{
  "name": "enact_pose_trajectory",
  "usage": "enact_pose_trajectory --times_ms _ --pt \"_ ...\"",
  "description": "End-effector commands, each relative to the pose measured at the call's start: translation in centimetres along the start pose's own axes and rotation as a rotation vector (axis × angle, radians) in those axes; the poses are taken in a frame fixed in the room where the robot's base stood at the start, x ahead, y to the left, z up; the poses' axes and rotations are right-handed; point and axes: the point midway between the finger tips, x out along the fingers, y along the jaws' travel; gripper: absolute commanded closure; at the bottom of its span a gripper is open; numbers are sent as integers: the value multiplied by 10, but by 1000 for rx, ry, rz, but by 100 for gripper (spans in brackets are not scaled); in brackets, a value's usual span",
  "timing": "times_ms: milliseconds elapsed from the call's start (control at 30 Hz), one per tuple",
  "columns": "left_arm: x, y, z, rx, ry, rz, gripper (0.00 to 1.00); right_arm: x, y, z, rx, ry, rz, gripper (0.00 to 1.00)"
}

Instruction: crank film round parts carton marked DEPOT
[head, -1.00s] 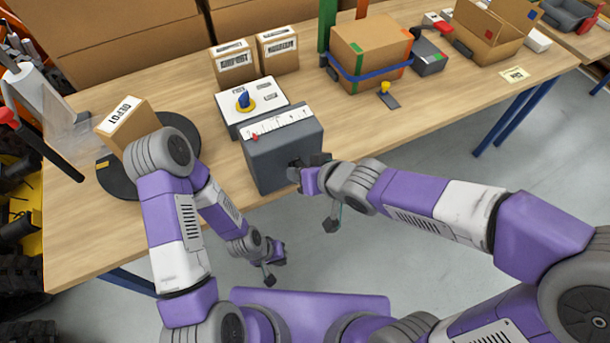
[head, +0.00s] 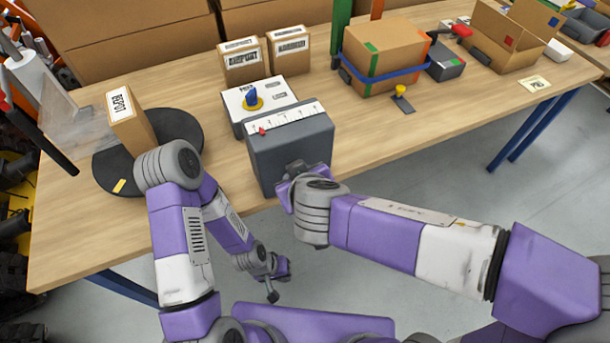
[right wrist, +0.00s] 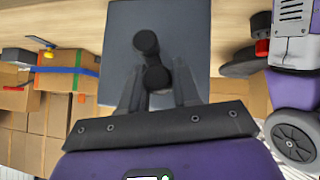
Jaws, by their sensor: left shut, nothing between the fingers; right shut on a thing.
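The parts carton marked DEPOT (head: 137,125) stands upright on a black round turntable (head: 180,122) at the table's left. Clear film (head: 78,108) hangs left of it from a white roll (head: 36,80); whether film touches the carton is unclear. A dark grey crank box (head: 290,155) has a scale and red pointer on top. Its black crank (right wrist: 146,43) faces me. My right gripper (right wrist: 158,78) is shut on the crank handle (right wrist: 157,79); in the head view my wrist partly hides it. My left gripper (head: 274,284) is shut and empty, low before the table.
A white panel with a blue knob (head: 252,96) stands behind the crank box. Two small labelled cartons (head: 243,62) are behind that. A blue-strapped carton (head: 385,60) and an open carton (head: 505,45) stand to the right. The table front right of the crank box is mostly clear.

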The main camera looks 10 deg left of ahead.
Motion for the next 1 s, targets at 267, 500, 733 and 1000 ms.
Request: enact_pose_trajectory --times_ms 267,500,733,1000 --pt "0 0 0 0 0 0 100 5 -17 6 -193 -5 183 99" --pt "0 0 0 0 0 0 100 11 -27 11 -355 -4 344 99" --pt "0 0 0 0 0 0 100 16 -33 17 -492 -4 482 99" --pt "0 0 0 0 0 0 100 21 -37 22 -604 -4 598 99"
